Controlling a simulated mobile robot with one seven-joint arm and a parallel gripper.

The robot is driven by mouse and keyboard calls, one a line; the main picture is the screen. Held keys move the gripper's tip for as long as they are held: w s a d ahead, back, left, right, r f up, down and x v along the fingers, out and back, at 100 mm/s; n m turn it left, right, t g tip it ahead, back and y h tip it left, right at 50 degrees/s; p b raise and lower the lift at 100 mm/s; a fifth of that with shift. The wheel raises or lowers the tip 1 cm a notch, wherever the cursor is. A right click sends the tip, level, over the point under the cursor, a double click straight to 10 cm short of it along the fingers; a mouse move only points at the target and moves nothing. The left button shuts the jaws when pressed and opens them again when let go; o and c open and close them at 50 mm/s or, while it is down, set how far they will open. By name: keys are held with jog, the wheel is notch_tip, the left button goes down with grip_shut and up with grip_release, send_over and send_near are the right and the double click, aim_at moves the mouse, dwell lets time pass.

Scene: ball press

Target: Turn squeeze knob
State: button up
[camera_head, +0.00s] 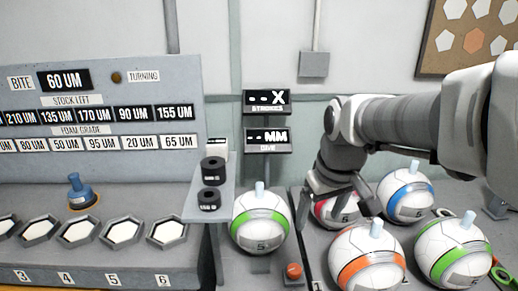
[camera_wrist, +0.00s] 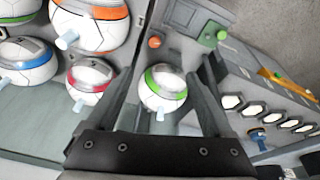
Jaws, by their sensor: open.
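No part carries a readable "squeeze" label, so I cannot tell which one is the squeeze knob. Candidates are two black round knobs, an upper one (camera_head: 213,170) and a lower one (camera_head: 209,200), on a grey side bracket, and a small orange-red knob (camera_head: 293,271) at the bench front, also in the wrist view (camera_wrist: 155,42). My gripper (camera_head: 345,197) is open in front of the red-banded ball (camera_head: 338,211), right of the black knobs. In the wrist view my gripper (camera_wrist: 166,75) has its fingers apart, with the green-banded ball (camera_wrist: 163,88) showing between them.
Orange (camera_head: 366,260), blue (camera_head: 406,196) and another green-banded ball (camera_head: 452,252) crowd the right. A labelled panel (camera_head: 100,90), a blue-handled tool (camera_head: 80,190) and several hexagonal pads (camera_head: 122,232) are left. Display signs (camera_head: 267,103) hang behind. My arm reaches in from the right.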

jog(key=w+f+n+g+b, duration=0.1)
jog(key=w+f+n, duration=0.1)
jog(key=w+f, duration=0.5)
jog(key=n+g+b, duration=0.2)
send_over(294, 270)
notch_tip(294, 270, down, 9)
jog(key=f+b, duration=0.1)
jog(key=f, duration=0.8)
jog(key=f+b, duration=0.1)
jog(key=f, duration=0.7)
jog(key=shift+w+d+f, duration=0.1)
jog(key=shift+d+f, duration=0.1)
jog(key=shift+f, duration=0.2)
grip_shut()
jog(key=shift+m, duration=0.3)
jog(key=m, duration=0.5)
jog(key=shift+a, duration=0.1)
jog(key=m+p, duration=0.1)
jog(key=m, duration=0.4)
